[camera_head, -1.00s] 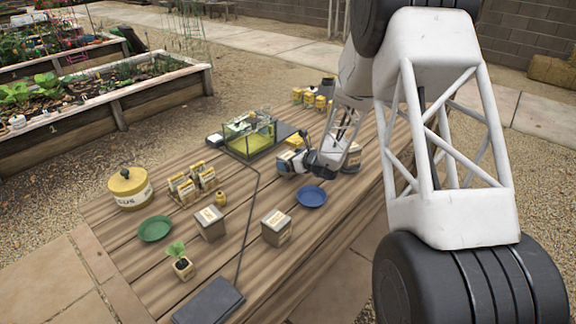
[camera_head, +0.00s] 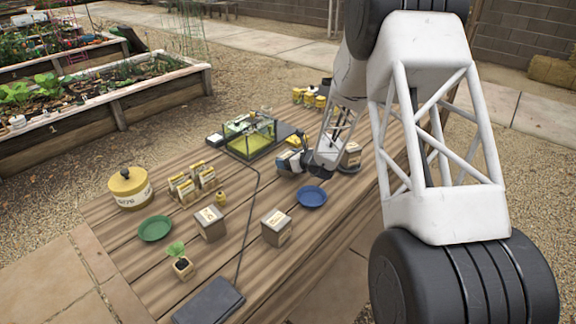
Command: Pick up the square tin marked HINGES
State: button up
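Two square grey tins with pale labels stand on the wooden table: a left tin (camera_head: 210,224) and a right tin (camera_head: 276,228). A third grey tin (camera_head: 351,155) is partly hidden behind my arm. The label writing is too small to read, so I cannot tell which is marked HINGES.
A glass-sided box (camera_head: 248,138) stands behind. A cable crosses the boards.

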aim_at(288, 155)
jog(key=c, duration=0.6)
jog(key=shift+c, duration=0.2)
jog(key=shift+r, duration=0.1)
jog(key=shift+r, duration=1.55)
jog(key=shift+s+r, duration=0.2)
jog(key=shift+s, duration=0.1)
jog(key=s+d+r, duration=0.1)
jog(key=s+d, duration=0.1)
jog(key=s, duration=1.3)
jog(key=shift+r, duration=0.15)
jog(key=shift+s, duration=0.15)
